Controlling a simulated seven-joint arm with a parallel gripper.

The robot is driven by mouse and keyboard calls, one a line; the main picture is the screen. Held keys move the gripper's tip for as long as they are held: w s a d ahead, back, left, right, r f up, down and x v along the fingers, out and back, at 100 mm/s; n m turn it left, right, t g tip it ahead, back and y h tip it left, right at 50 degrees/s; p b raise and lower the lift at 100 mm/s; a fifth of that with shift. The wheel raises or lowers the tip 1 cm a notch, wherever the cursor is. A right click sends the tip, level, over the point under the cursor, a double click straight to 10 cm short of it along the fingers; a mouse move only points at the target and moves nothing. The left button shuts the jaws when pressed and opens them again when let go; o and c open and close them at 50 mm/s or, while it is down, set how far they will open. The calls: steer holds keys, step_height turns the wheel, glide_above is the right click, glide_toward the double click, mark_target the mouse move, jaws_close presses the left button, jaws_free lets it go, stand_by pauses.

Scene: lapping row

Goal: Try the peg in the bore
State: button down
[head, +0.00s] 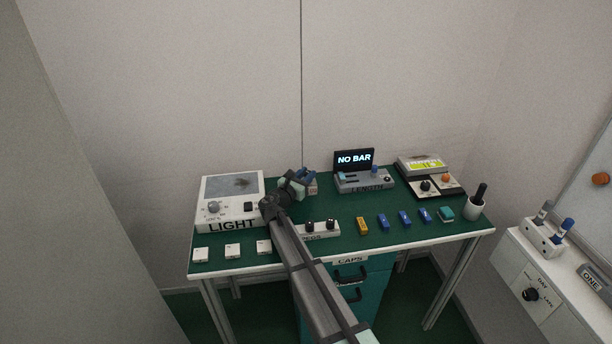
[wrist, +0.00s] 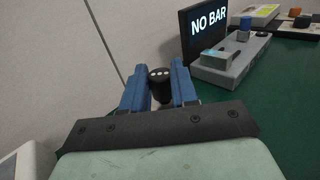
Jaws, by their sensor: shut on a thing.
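My gripper (head: 306,176) is over the back middle of the green bench. Its two blue fingers (wrist: 158,78) are shut on a black round peg handle (wrist: 158,90) with white dots on its end. The peg's lower part is hidden. A small tan block (head: 313,188) shows beside and partly behind my gripper in the head view. I cannot see whether it has a bore or whether the peg touches it. A white rack (head: 320,231) at the front middle holds two black-knobbed pieces (head: 309,226).
A white device marked LIGHT (head: 232,225) stands at the left. A grey gauge (head: 365,184) with a NO BAR screen (head: 354,159) stands at the back. The bench's centre right is clear.

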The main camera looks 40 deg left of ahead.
steer(key=shift+s+d+f, duration=0.1)
steer(key=shift+d+f, duration=0.05)
steer(key=shift+f, duration=0.4)
steer(key=shift+s+d+f, duration=0.1)
steer(key=shift+d+f, duration=0.05)
steer(key=shift+f, duration=0.4)
steer(key=c, duration=0.8)
jaws_free()
steer(key=shift+w+a, duration=0.1)
steer(key=s, duration=0.4)
steer(key=s+r, duration=0.1)
steer(key=s, duration=0.2)
steer(key=shift+a+r, duration=0.1)
steer(key=shift+a, duration=0.05)
steer(key=shift+s+r, duration=0.25)
steer(key=shift+s, duration=0.3)
steer(key=shift+w+d+r, duration=0.1)
steer(key=shift+d+r, duration=0.05)
steer(key=shift+d, duration=0.15)
